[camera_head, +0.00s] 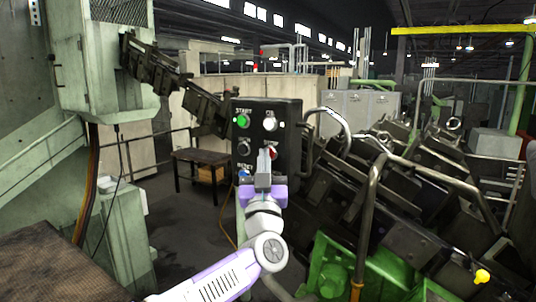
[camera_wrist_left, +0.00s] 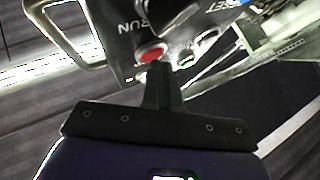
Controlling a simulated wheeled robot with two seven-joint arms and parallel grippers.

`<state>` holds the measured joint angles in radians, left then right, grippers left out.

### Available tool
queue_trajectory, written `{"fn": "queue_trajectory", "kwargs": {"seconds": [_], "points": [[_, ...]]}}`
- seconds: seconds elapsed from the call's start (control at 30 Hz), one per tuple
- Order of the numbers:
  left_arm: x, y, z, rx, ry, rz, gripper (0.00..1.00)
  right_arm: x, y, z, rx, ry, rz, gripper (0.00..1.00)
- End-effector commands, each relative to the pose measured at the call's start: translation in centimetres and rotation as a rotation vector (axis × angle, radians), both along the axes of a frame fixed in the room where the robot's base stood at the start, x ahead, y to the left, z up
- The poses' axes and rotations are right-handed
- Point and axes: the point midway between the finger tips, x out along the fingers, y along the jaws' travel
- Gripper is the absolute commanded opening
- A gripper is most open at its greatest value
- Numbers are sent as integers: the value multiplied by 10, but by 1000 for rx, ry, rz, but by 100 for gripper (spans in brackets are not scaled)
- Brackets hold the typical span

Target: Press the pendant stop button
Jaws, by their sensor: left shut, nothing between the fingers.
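The pendant (camera_head: 291,135) is a black upright box with several round buttons in the head view. Its green START button (camera_head: 242,120) is at upper left, and a white button (camera_head: 270,124) is at upper right. The red button (camera_head: 273,153) sits below the white one, partly hidden by my left gripper (camera_head: 264,152). In the wrist view the red button (camera_wrist_left: 151,54) is right at the tips of my left gripper (camera_wrist_left: 160,68), near the RUN lettering. The fingers are shut and empty. I cannot tell whether they touch the button. My right gripper is not in view.
A curved metal rail (camera_head: 333,116) stands right of the pendant, and dark machinery fills the right side. A green-grey machine cabinet (camera_head: 105,60) stands at left. A low dark table (camera_head: 200,158) is behind, with open floor around it.

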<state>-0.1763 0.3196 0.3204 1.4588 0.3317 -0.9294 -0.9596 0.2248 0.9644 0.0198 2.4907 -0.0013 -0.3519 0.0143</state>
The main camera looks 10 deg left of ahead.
Motion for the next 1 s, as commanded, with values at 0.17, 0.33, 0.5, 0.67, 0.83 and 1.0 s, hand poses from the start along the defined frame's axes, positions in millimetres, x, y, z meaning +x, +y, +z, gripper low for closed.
{"fn": "queue_trajectory", "kwargs": {"seconds": [0.17,0.33,0.5,0.67,0.83,1.0], "points": [[1,0,0,0,-1,0,0,0,0,1,0,0,0,43],[1,0,0,0,-1,0,0,0,0,0,0,0,0,43],[-4,1,0,0,-2,0,0,0,0,-4,0,0,0,43],[-12,4,-1,0,-2,0,0,0,0,-10,0,0,0,43],[-16,6,0,0,-1,0,0,0,0,-12,0,0,0,43],[-15,5,0,0,-1,0,0,0,0,-12,0,0,0,43]]}}
